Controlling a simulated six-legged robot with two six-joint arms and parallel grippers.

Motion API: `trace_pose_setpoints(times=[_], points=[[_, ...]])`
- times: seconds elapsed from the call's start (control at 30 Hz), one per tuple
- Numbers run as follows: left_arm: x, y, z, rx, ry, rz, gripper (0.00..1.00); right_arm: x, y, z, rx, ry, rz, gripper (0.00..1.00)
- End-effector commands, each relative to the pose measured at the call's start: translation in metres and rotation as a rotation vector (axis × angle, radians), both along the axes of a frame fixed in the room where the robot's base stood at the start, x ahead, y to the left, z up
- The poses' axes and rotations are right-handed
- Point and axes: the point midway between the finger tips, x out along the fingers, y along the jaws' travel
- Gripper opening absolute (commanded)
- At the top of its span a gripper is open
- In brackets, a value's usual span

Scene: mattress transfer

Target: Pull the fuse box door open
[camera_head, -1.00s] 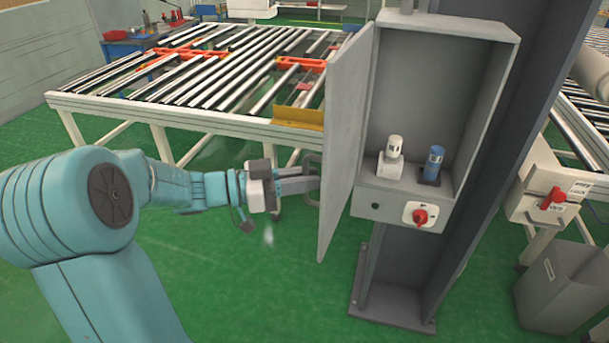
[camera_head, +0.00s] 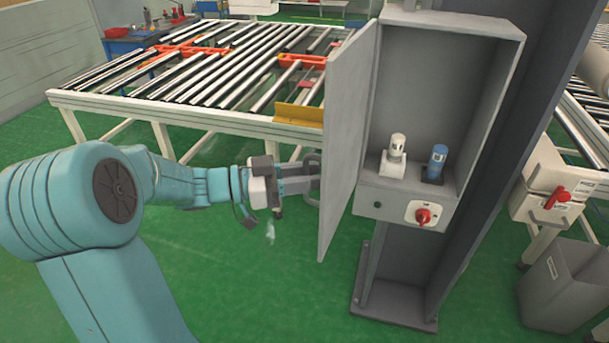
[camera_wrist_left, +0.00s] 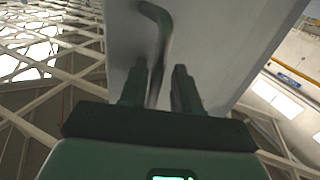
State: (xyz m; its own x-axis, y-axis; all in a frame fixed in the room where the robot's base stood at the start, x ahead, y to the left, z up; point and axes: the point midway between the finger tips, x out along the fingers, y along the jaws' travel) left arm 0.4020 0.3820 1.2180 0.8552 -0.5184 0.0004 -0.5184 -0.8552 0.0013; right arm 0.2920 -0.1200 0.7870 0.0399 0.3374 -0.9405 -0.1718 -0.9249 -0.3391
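The grey fuse box (camera_head: 440,60) is mounted on a dark column, and its door (camera_head: 350,130) stands wide open, swung out to the left. The door handle (camera_head: 311,172) is on the door's outer face; the left wrist view shows it as a dark bent bar (camera_wrist_left: 158,40). My left gripper (camera_head: 312,184) is at the handle, beside the door. In the left wrist view its two fingers (camera_wrist_left: 162,88) are apart on either side of the bar, with gaps visible, so it is open around the handle. My right gripper is in neither view.
Inside the box are a white fuse (camera_head: 396,148) and a blue fuse (camera_head: 436,160); a red switch (camera_head: 423,215) is below them. A roller table (camera_head: 180,111) stands behind my left arm. A grey bin (camera_head: 560,290) stands at the right. Green floor is clear below the door.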

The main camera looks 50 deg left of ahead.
Motion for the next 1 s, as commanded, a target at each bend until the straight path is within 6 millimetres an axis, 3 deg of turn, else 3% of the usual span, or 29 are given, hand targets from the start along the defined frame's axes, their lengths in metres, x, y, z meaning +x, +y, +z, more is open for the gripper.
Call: trace_pose_setpoints(times=[0.27, 0.37, 0.7, 1.0], points=[[-0.007, 0.006, -0.003, 0.002, 0.003, 0.002, 0.32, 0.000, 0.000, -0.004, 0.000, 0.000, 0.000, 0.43], [-0.022, 0.016, -0.004, 0.002, 0.003, 0.006, 0.32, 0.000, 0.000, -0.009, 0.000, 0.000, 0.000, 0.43], [-0.098, 0.062, -0.005, 0.002, 0.006, 0.007, 0.32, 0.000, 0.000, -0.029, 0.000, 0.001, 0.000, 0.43], [-0.133, 0.083, -0.002, 0.000, 0.004, 0.001, 0.32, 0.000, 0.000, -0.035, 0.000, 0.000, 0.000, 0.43]])
